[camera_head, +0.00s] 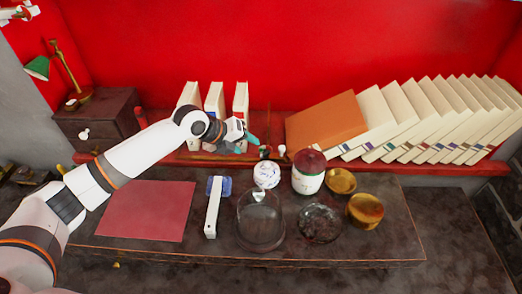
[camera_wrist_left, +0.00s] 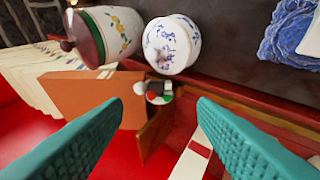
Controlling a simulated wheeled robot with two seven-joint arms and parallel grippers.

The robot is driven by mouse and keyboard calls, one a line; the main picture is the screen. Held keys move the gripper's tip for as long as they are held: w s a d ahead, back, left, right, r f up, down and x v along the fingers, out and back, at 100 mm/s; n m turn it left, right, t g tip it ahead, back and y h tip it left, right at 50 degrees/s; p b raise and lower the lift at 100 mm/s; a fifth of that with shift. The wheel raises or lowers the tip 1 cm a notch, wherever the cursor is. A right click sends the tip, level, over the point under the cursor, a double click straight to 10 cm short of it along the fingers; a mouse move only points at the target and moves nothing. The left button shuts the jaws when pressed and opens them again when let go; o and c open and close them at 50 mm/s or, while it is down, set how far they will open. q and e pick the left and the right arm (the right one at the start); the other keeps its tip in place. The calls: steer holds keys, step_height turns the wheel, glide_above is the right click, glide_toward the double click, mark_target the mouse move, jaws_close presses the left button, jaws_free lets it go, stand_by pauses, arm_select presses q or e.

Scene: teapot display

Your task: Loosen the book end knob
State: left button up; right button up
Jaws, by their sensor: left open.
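The small knob (camera_head: 265,152), with red, white and green parts, sits low by the shelf's front edge, left of the leaning orange-brown book (camera_head: 325,120). In the left wrist view the knob (camera_wrist_left: 160,92) shows beside a pale round ball (camera_wrist_left: 139,88), at the end of a wooden upright panel (camera_wrist_left: 155,130) that looks like the book end. My left gripper (camera_head: 253,138) has teal fingers and is close to the knob in the head view. In the left wrist view the gripper (camera_wrist_left: 161,105) is open, with the knob between its spread fingertips in the picture; no contact is visible. My right gripper is not in view.
A blue-and-white jar (camera_head: 266,175) and a red-lidded canister (camera_head: 308,173) stand just in front of the shelf. A glass dome (camera_head: 261,220), a glass dish (camera_head: 320,222) and brass bowls (camera_head: 365,210) are on the table. Upright books (camera_head: 214,98) stand left; a row of leaning books is right.

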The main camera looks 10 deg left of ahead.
mark_target(264, 154)
arm_select(q)
steer(key=p+x, duration=0.2)
steer(key=x, duration=0.7)
steer(key=shift+d, duration=0.1)
steer(key=c, duration=1)
steer(key=h+b, duration=0.1)
steer(key=b, duration=0.5)
steer(key=f+t+h+b, duration=0.1)
steer(key=h+b, duration=0.1)
steer(key=b, duration=0.5)
steer(key=n+h+b, duration=0.1)
steer(key=b, duration=0.6)
steer(key=shift+a+f+t+h, duration=0.2)
steer(key=shift+a+t+h, duration=0.15)
steer(key=shift+t+h, duration=0.05)
steer(key=shift+r+b, duration=0.2)
steer(key=shift+b, duration=0.3)
steer(key=o, duration=1)
